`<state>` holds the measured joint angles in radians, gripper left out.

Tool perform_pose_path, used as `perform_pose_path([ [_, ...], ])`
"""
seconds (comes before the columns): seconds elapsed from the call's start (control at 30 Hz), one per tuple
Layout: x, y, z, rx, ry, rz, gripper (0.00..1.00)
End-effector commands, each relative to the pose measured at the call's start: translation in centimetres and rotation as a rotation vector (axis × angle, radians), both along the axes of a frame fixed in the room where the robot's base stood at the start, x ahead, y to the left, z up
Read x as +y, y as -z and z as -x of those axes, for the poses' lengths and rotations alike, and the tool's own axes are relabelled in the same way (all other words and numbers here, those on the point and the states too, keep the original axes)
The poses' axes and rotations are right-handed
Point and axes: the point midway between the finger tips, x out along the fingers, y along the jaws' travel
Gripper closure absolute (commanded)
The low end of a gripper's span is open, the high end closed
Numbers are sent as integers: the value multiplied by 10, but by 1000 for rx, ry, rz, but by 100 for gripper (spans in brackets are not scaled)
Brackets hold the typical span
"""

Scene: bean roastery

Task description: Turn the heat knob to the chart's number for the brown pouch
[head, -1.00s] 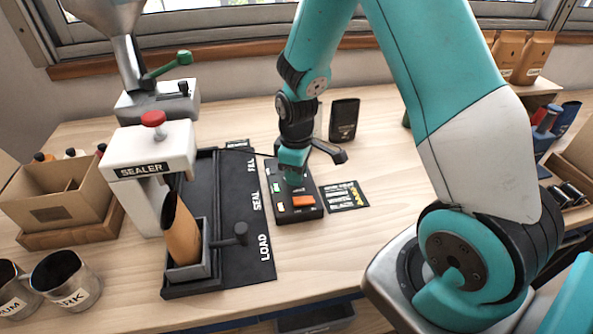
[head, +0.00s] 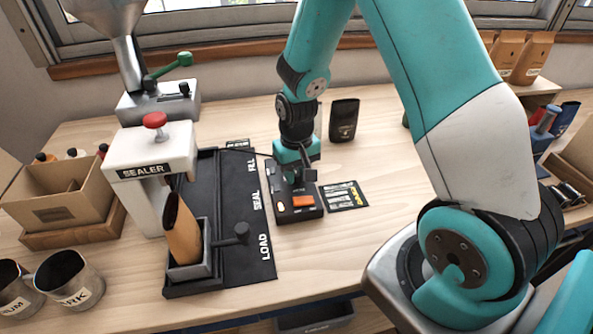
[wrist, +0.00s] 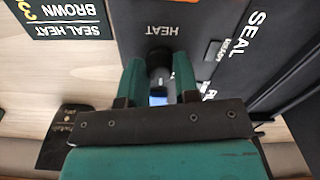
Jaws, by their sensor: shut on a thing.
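The black heat control box (head: 298,214) with an orange patch (head: 303,201) lies on the bench. My gripper (head: 297,182) points down over its far part. In the wrist view my gripper (wrist: 158,78) is shut on the dark round heat knob (wrist: 159,62), beside the HEAT label. The knob's pointer and scale are hidden. The black chart card (head: 343,195) lies right of the box. In the wrist view the chart (wrist: 70,18) reads SEAL HEAT, BROWN, upside down, with a yellow digit like a 3 partly cut off. A brown pouch (head: 182,235) stands tilted in the grey holder.
The black slide plate (head: 235,195) marked LOAD, SEAL and FILL lies left of the box. The white sealer (head: 150,160) stands beyond the pouch. A dark upright pouch (head: 344,120) stands behind. Metal cups (head: 66,281) are front left. Bench right of the chart is clear.

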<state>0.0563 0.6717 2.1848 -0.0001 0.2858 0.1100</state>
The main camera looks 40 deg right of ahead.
Motion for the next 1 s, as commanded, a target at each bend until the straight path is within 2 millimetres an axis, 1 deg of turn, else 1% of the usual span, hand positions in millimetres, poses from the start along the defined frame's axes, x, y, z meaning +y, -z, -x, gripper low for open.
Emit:
perform_pose_path([
  [0.3, 0, -1, -1, -3, 90, 1, 95],
  [0.77, 0, -1, -1, -4, 100, 1, 95],
  [0.8, 0, -1, -1, -4, 100, 1, 64],
  [0.87, 0, -1, -1, -3, 100, 1, 50],
  [0.9, 0, -1, -1, -3, 100, 1, 46],
  [1.0, 0, 0, -1, -2, 100, 0, 46],
])
